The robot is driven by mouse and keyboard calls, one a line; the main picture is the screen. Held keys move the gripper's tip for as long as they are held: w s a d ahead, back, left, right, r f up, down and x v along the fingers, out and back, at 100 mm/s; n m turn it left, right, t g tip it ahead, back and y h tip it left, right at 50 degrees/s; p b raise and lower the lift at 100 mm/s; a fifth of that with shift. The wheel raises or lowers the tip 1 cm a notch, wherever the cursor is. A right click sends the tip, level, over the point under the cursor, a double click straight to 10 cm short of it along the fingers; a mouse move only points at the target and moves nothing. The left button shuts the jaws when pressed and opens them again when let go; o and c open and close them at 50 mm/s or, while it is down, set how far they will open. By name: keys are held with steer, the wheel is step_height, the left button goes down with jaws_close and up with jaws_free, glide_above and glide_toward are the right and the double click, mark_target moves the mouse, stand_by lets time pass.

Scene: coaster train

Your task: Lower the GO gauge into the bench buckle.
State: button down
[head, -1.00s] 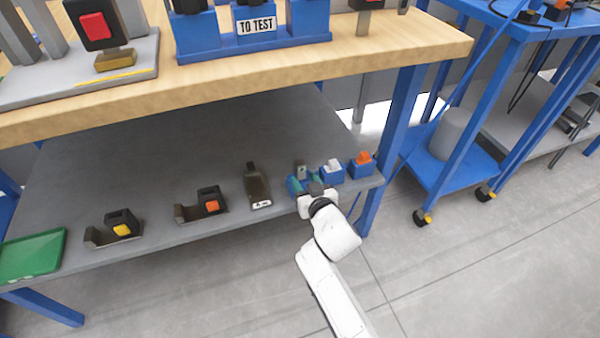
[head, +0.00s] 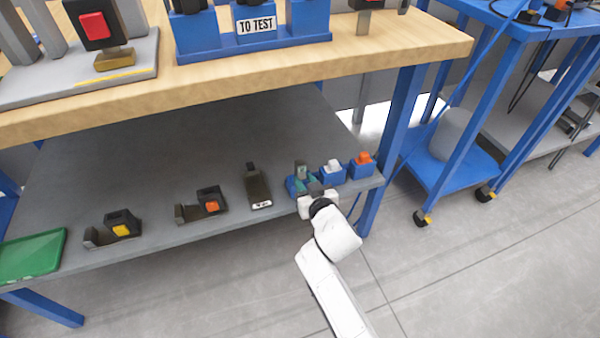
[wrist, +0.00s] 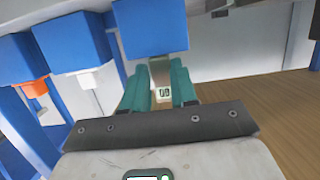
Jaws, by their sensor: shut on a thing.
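My gripper (head: 304,184) has its teal fingers shut on the small grey GO gauge (head: 301,167) at the right end of the lower shelf. In the wrist view, the gauge's labelled face (wrist: 163,93) shows between the two fingers, in line with a blue holder block (wrist: 150,27). I cannot tell whether the gauge is still seated in the block. A black buckle with a red button (head: 96,30), apparently the bench buckle, stands on a grey plate on the wooden bench top, far from my gripper. Its opening cannot be made out.
Blue blocks with a white piece (head: 331,168) and an orange piece (head: 363,160) stand right of my gripper. Other buckles (head: 119,224) and a green tray (head: 33,254) lie along the shelf. A blue cart (head: 455,150) stands right.

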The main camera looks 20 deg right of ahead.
steer(key=shift+r, duration=0.15)
step_height(320, 180, up, 6)
steer(key=p, duration=0.5)
stand_by(0.7)
steer(key=shift+f, duration=0.2)
steer(key=shift+f+b+v, duration=0.15)
steer(key=shift+f+v, duration=0.1)
steer(key=shift+v, duration=0.7)
steer(key=shift+f+b+v, duration=0.2)
steer(key=shift+v, duration=0.75)
steer(key=shift+f+b+v, duration=0.15)
steer(key=shift+f+v, duration=0.1)
steer(key=shift+v, duration=0.7)
steer(key=shift+s, duration=0.25)
